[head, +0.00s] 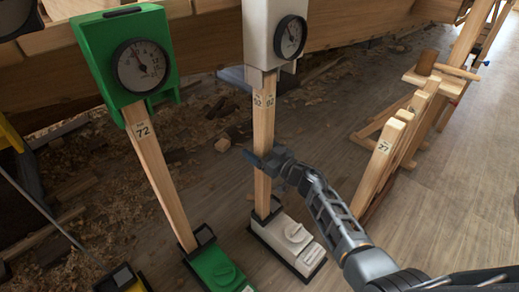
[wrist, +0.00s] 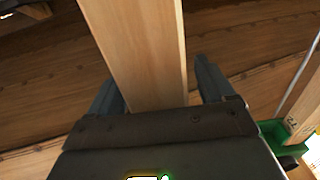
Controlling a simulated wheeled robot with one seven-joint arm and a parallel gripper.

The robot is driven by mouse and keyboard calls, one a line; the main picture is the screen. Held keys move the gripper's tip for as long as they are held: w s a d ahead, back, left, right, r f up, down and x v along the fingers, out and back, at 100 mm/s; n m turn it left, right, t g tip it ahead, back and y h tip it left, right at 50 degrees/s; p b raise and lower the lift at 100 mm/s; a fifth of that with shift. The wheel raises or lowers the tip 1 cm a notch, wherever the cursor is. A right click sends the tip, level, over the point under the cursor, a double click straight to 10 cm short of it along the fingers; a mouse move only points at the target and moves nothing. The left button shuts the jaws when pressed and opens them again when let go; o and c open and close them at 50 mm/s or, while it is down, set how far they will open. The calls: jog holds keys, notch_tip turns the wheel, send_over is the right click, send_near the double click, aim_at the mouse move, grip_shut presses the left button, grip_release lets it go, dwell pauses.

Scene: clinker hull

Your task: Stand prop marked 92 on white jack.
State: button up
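The prop marked 92 (head: 265,130) is a pale wooden post standing near upright. Its label is high up, just below a white gauge box (head: 272,32). Its foot is at the black-edged holder at the back of the white jack (head: 296,238); it looks to be in it, though the contact is partly hidden. My gripper (head: 262,162) is around the prop at mid-height, coming from the right. In the wrist view the prop (wrist: 143,50) passes between the two fingers (wrist: 160,88). A narrow gap shows at the right finger, so the gripper looks open.
A green jack (head: 216,268) with prop 72 (head: 155,165) under a green gauge box (head: 143,66) stands to the left. Spare props, one marked 27 (head: 382,155), lean on a wooden rack to the right. Hull planks run behind. Wood chips litter the floor; the right floor is clear.

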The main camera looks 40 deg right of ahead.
jog(key=shift+f, duration=0.1)
jog(key=shift+s, duration=0.15)
jog(key=shift+s+p, duration=0.3)
jog(key=s+p, duration=0.2)
jog(key=s, duration=0.5)
jog(key=shift+d+p, duration=0.15)
jog(key=shift+p, duration=0.2)
jog(key=shift+s+d+p, duration=0.1)
jog(key=shift+s+p, duration=1.4)
jog(key=shift+s, duration=0.95)
